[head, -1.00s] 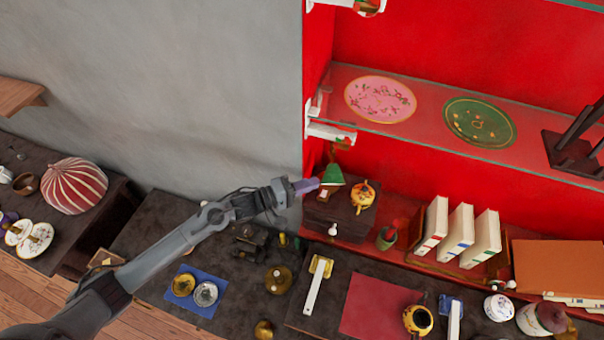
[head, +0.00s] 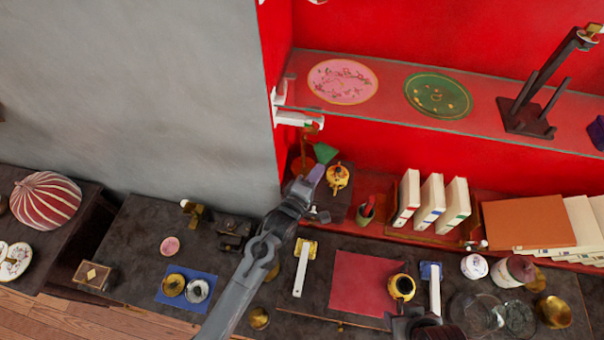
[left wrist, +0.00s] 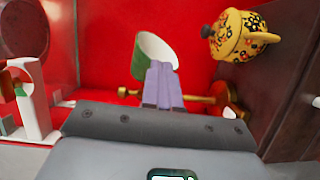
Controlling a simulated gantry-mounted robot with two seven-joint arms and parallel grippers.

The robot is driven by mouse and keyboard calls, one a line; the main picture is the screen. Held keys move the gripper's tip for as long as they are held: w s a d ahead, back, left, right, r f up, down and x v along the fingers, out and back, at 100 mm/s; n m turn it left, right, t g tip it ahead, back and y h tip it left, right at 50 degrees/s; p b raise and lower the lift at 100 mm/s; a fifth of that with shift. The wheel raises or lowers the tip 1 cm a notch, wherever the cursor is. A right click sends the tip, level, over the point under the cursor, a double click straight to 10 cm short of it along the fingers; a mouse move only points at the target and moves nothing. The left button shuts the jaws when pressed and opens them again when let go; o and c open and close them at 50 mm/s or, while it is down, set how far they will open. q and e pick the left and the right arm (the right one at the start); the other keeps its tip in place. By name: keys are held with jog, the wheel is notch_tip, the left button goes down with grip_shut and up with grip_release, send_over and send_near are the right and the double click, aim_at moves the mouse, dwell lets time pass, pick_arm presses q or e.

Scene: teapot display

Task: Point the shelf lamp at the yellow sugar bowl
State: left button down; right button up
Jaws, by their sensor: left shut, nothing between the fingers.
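The shelf lamp shows as a small green shade (head: 325,152) on a brass stem, at the left end of the lower red shelf. In the left wrist view the shade (left wrist: 156,50) is tilted, with its white inside facing up and right. A yellow flowered lidded pot (head: 337,178), likely the sugar bowl, stands right of the lamp on a dark box; it also shows in the left wrist view (left wrist: 237,36). My left gripper (head: 316,174) is shut and empty, its purple fingertips close by the shade. I cannot tell whether they touch it.
A glass shelf (head: 400,112) with two plates overhangs the lamp. White books (head: 432,203) stand further right. Another yellow pot (head: 402,287) sits by the red mat (head: 362,282). A white-handled tool (head: 302,268) lies below my gripper. The grey wall is left.

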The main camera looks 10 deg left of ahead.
pick_arm(q)
jog(key=shift+w+d+f, duration=0.1)
jog(key=shift+w+d, duration=0.3)
jog(key=shift+d, duration=0.35)
jog(key=shift+s, duration=0.1)
